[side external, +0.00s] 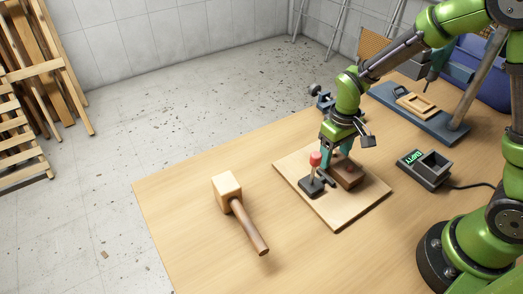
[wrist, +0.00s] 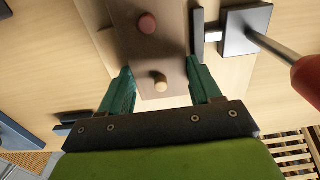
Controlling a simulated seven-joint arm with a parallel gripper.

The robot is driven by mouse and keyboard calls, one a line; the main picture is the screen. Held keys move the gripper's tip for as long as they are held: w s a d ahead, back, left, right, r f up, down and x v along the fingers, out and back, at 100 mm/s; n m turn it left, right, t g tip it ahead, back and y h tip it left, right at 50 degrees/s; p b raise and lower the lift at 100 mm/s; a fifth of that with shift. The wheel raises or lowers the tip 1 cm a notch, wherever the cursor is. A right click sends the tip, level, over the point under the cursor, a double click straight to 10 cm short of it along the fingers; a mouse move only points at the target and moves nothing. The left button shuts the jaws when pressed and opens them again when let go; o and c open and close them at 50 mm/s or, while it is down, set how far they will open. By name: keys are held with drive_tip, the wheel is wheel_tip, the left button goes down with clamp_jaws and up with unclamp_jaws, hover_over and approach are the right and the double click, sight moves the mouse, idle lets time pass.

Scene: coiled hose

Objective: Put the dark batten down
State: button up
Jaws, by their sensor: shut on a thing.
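The dark batten (wrist: 165,52) is a brown block with one reddish round peg and one pale round peg on its face. It lies between my two teal fingers in the wrist view. In the side view the batten (side external: 348,174) is low over the pale square board (side external: 336,222), and my gripper (side external: 337,155) points down at it. I cannot tell whether the batten touches the board. My gripper (wrist: 162,85) is shut on the batten, a finger on each side. Part of the batten is hidden by the gripper in the side view.
A red-handled clamp (side external: 314,172) stands on the board, just left of the batten; its dark base (wrist: 245,30) shows close beside it. A wooden mallet (side external: 229,189) lies to the left. A dark box with a green display (side external: 428,167) is at the right. The table front is clear.

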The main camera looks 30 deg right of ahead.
drive_tip(key=shift+f, duration=0.15)
drive_tip(key=o, duration=1.3)
drive_tip(key=shift+c, duration=0.2)
wheel_tip(320, 180, up, 12)
drive_tip(key=s+r+m+t+y, duration=0.2)
drive_tip(key=s+r+m+t, duration=0.2)
drive_tip(key=s+r+t, duration=0.3)
drive_tip(key=s+r, duration=0.2)
drive_tip(key=s, duration=0.3)
drive_tip(key=shift+r, duration=0.4)
